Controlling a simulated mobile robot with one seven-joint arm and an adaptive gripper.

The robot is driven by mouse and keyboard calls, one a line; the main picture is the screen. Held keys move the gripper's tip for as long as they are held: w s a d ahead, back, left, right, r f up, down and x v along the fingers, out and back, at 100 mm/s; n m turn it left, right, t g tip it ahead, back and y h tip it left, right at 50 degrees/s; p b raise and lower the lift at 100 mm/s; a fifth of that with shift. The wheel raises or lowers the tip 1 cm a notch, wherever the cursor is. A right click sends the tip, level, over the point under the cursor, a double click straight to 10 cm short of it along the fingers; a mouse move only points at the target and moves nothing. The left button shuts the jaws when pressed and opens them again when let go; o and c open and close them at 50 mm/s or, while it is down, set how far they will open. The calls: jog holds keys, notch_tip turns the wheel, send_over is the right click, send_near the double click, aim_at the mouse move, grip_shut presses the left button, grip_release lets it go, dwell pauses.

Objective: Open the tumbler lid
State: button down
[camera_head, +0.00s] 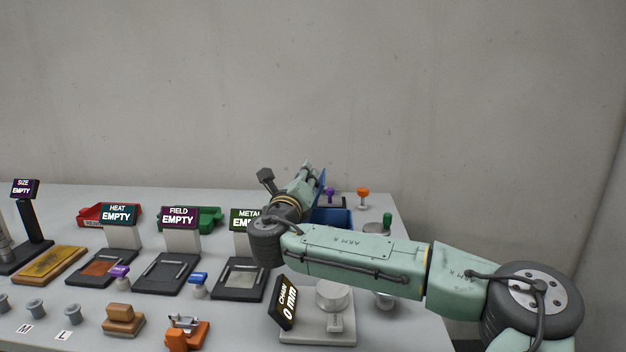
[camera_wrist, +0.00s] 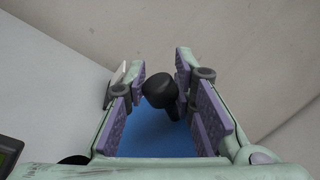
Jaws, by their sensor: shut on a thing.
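The tumbler shows as a blue box (camera_head: 332,216) at the back right of the bench in the head view, partly hidden behind my arm. A blue panel (camera_head: 321,184), which looks like its lid, stands steeply tilted above the box, beside my gripper (camera_head: 308,172). In the wrist view my gripper (camera_wrist: 162,78) has its purple-padded fingers around a black knob (camera_wrist: 159,90) and is shut on it. A blue surface (camera_wrist: 155,138) lies behind the knob between the fingers. The inside of the box is hidden.
Signs reading HEAT (camera_head: 119,214), FIELD (camera_head: 179,217) and METAL, partly covered, stand left of my arm. A CHAIN gauge (camera_head: 287,302) sits in front. A red tray (camera_head: 95,214) and a green tray (camera_head: 204,218) lie behind. An orange-topped stamp (camera_head: 363,196) stands right of the tumbler.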

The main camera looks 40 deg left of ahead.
jog(key=shift+s+a+f, duration=0.6)
jog(key=shift+s+a, duration=0.15)
jog(key=shift+a, duration=0.2)
jog(key=shift+s, duration=0.1)
jog(key=shift+d+f, duration=0.1)
jog(key=c, duration=1.4)
grip_release()
jog(key=shift+w+d, duration=0.1)
jog(key=shift+w, duration=0.2)
jog(key=shift+s, duration=0.1)
jog(key=r+v, duration=0.1)
jog(key=v, duration=1)
jog(key=shift+s+d+f, duration=0.15)
jog(key=shift+s+d, duration=0.1)
jog(key=shift+s, duration=0.15)
